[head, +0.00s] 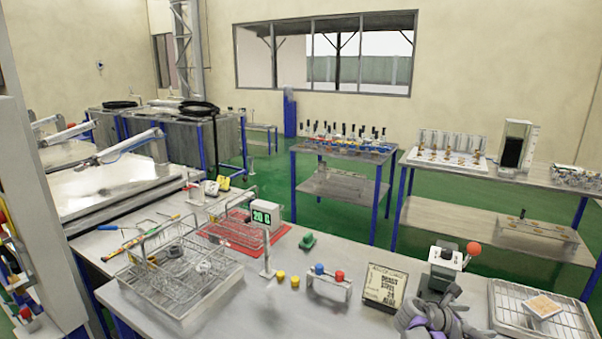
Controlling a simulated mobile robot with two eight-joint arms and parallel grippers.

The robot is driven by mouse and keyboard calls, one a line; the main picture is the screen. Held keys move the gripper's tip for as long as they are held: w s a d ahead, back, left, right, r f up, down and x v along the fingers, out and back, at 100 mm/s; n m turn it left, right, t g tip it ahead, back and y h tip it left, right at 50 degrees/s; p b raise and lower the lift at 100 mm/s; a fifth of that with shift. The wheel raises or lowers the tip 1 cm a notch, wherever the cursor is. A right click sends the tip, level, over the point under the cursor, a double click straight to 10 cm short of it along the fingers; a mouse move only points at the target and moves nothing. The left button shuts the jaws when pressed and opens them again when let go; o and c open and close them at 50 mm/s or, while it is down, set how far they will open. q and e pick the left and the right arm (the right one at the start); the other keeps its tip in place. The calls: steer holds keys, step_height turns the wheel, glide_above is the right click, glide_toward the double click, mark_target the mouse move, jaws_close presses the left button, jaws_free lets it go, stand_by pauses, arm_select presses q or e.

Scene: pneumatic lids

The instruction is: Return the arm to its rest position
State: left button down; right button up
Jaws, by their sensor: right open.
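My right gripper (428,308), grey with purple parts, is at the bottom edge right of centre, above the front part of the steel table (200,318). It is open, and I see nothing held in it. Its fingers are small and overlap in this view, so their exact gap is hard to see. It is in front of a grey device with a red ball-tipped lever (446,266) and partly covers its lower part; I cannot tell whether they touch. My left gripper is not in view.
A labelled box (385,287) stands left of the gripper and a metal tray (510,322) right of it. Red and blue buttons on a bracket (329,285), yellow caps (287,281), a wire basket (180,283) and a display (265,216) stand further left. Bare tabletop lies at front centre.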

steer(key=s+a+f+m+y, duration=0.1)
steer(key=s+a+m+y, duration=0.2)
steer(key=s+a+m, duration=0.2)
steer(key=s+a+m+t+y, duration=0.1)
steer(key=s+a+m+y, duration=0.2)
steer(key=s+a+m, duration=0.2)
steer(key=s+a+f+m+y, duration=0.1)
steer(key=s+a+m+y, duration=0.3)
steer(key=s+a, duration=0.6)
steer(key=shift+s+a+f+m, duration=0.2)
steer(key=shift+s+m, duration=0.25)
steer(key=shift+s, duration=0.5)
steer(key=shift+s+a+f+m, duration=0.15)
steer(key=shift+s+m, duration=0.3)
steer(key=shift+s, duration=0.45)
steer(key=s+a+f+m+y, duration=0.2)
steer(key=s+a+f+m, duration=0.1)
steer(key=s+a+m, duration=0.1)
steer(key=shift+s+a+m+t+y, duration=0.4)
steer(key=shift+s+a, duration=0.45)
steer(key=shift+s, duration=0.4)
